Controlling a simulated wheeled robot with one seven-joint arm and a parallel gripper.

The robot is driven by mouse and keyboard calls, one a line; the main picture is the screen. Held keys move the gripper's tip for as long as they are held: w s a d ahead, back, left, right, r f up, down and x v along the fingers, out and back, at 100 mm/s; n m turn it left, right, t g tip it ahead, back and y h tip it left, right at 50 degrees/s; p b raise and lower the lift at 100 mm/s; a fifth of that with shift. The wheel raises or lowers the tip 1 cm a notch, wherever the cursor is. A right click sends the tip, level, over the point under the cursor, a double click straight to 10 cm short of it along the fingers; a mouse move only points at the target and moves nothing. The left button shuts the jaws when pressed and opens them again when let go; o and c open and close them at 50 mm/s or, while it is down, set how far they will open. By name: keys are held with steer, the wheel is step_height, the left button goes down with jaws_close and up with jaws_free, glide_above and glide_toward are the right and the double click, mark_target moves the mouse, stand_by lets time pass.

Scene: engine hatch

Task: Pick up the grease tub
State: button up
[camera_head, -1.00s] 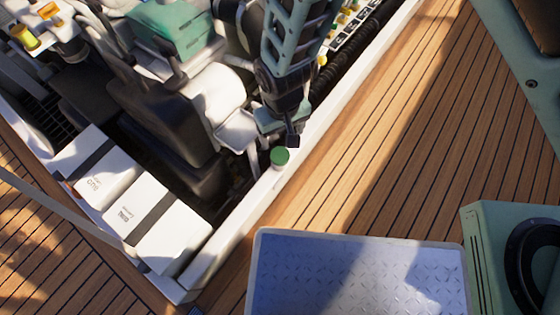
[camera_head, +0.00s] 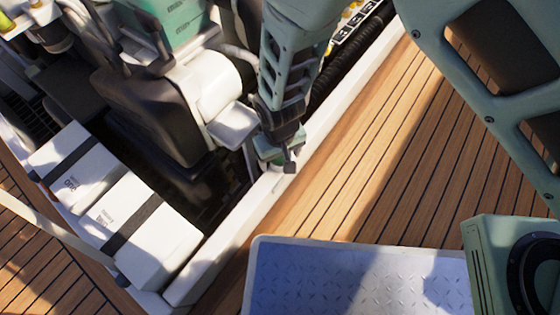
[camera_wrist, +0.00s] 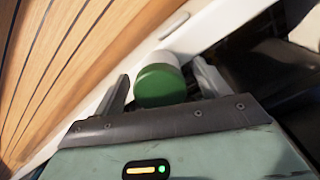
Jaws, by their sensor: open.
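The grease tub (camera_wrist: 160,80) is a small white tub with a green lid. The tub stands on the white hatch rim (camera_head: 232,226). In the head view my gripper (camera_head: 283,160) is over the rim and hides most or all of the tub.
The open engine hatch holds a dark engine block (camera_head: 150,115) beside the rim. Two white boxes with dark straps (camera_head: 145,235) stand at lower left. Wooden deck (camera_head: 385,165) lies clear to the right. A metal-topped platform (camera_head: 350,280) is in front.

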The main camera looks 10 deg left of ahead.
steer(key=shift+f, duration=0.8)
steer(key=shift+r, duration=0.1)
steer(key=c, duration=1.1)
